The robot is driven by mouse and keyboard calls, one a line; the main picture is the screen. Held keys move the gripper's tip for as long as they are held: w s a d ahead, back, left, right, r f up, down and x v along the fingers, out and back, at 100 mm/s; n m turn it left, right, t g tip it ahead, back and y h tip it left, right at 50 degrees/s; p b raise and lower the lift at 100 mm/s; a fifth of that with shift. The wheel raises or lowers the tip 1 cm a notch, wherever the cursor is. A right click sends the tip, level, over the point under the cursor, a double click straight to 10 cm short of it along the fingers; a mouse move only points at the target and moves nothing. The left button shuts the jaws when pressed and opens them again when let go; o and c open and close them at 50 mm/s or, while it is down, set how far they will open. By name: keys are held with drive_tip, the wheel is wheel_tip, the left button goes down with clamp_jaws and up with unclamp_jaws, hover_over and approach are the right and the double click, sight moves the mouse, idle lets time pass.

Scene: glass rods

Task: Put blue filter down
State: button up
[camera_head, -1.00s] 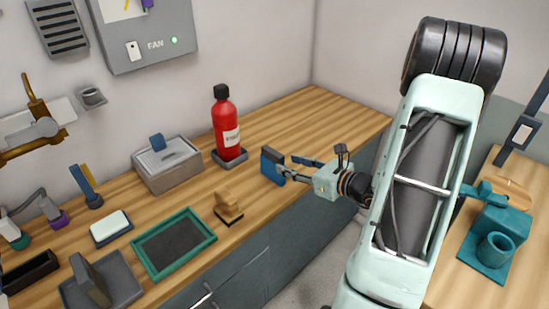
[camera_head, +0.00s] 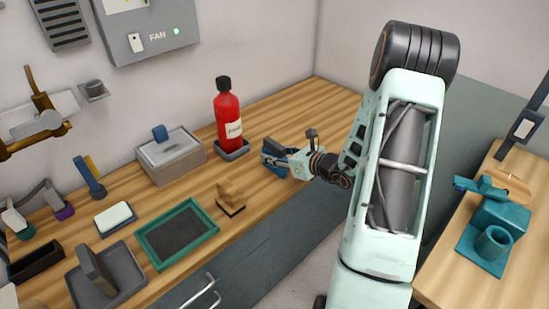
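The blue filter (camera_head: 272,148) appears as a small dark blue block with a darker face. It is near the front edge of the left wooden counter, right of the red bottle. My gripper (camera_head: 281,158) reaches in from the right, with its fingers overlapping the block in this view. I cannot tell whether the fingers grip it or only stand around it. Whether the block touches the counter is also unclear. The far side of the block is hidden.
A red bottle (camera_head: 228,115) stands close behind on a dark base. A small wooden block (camera_head: 230,195), a green-framed tray (camera_head: 150,250) and a grey box (camera_head: 168,160) are to the left. The counter (camera_head: 315,100) is clear behind the gripper. A teal fixture (camera_head: 495,217) stands on the right counter.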

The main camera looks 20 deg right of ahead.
drive_tip(key=shift+w, duration=0.1)
clamp_jaws()
idle(0.4)
